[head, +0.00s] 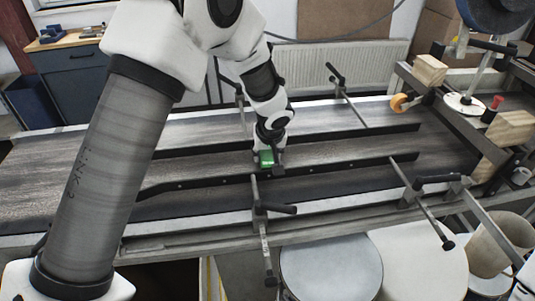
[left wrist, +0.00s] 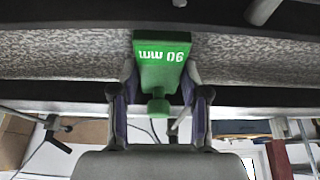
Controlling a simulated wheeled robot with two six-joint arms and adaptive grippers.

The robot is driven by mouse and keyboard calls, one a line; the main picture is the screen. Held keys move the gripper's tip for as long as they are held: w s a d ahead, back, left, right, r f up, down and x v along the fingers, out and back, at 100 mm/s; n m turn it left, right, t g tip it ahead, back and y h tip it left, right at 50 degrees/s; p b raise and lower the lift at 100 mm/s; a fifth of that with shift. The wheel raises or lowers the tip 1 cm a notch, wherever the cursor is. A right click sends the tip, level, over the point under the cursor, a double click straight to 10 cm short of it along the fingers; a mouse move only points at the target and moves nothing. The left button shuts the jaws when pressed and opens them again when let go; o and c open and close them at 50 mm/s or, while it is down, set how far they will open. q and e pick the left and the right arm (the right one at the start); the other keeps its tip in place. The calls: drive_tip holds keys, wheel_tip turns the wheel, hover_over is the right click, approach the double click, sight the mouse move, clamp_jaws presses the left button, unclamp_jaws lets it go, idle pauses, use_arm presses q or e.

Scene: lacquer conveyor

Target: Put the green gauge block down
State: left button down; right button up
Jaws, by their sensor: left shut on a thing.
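The green gauge block (head: 267,158) is at my left gripper over the conveyor belt (head: 215,168), between two dark guide rails. In the left wrist view the block (left wrist: 162,60) is marked "90 mm" and has a green knob on its near side. My left gripper (left wrist: 158,98) is shut on the block by this knob, one finger on each side. The gripper (head: 270,164) points down, low above the belt. I cannot tell whether the block touches the belt. My right gripper is not in view.
The dark guide rail (head: 330,168) runs close in front of the block. Clamp handles (head: 275,208) stick out over the near edge. Wooden blocks (head: 508,129) and an orange roller (head: 399,103) stand at the right end. The belt left and right of the block is clear.

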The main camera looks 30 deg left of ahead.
use_arm(q)
drive_tip(key=shift+s+a, duration=0.1)
drive_tip(key=shift+s, duration=0.05)
drive_tip(key=c, duration=1)
unclamp_jaws()
drive_tip(key=shift+b, duration=0.3)
drive_tip(key=o, duration=0.4)
drive_tip(key=shift+r+p, duration=0.4)
drive_tip(key=shift+r, duration=0.1)
drive_tip(key=p+v, duration=0.1)
drive_tip(key=v, duration=1)
drive_tip(key=shift+s+r, duration=0.15)
